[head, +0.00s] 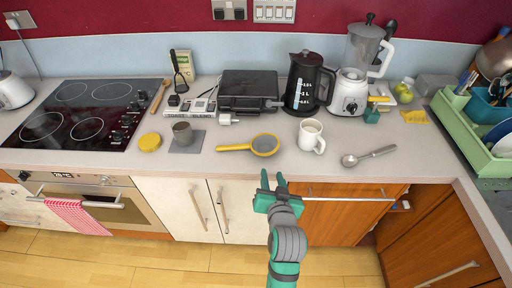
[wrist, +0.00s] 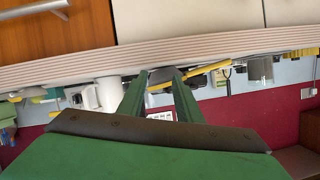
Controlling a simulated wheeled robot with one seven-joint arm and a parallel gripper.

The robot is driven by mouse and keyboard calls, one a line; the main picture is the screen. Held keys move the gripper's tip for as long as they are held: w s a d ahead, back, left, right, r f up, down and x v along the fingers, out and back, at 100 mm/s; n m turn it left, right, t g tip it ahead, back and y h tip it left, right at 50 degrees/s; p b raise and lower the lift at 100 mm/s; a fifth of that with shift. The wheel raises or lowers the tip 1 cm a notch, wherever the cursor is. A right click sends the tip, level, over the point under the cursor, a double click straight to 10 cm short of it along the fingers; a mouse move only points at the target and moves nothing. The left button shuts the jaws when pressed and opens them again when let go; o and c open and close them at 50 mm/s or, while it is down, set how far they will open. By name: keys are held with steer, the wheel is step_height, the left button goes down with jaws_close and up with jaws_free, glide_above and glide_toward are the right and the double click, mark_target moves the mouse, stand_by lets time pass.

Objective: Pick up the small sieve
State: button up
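The small sieve (head: 265,145) lies on the counter near its front edge, with a grey round bowl and a yellow handle (head: 233,147) pointing left. My gripper (head: 273,181) is just in front of the counter edge, below the sieve in the head view, open and empty. In the wrist view, which looks upside down, my gripper (wrist: 160,80) shows two green fingers apart. Between and beyond them appear the dark sieve bowl (wrist: 163,74) and its yellow handle (wrist: 205,74), partly hidden by the fingers.
A white mug (head: 311,135) stands right of the sieve, and a metal ladle (head: 368,156) lies farther right. A black kettle (head: 303,85) stands behind. The counter's front edge (head: 230,174) lies between gripper and sieve.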

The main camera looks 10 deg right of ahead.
mark_target(275, 140)
steer(key=w+d+r, duration=0.3)
steer(key=r, duration=0.2)
steer(key=shift+d+x, duration=0.15)
steer(key=shift+x, duration=2.45)
steer(key=shift+d+x, duration=0.15)
steer(key=shift+x, duration=2.4)
jaws_close()
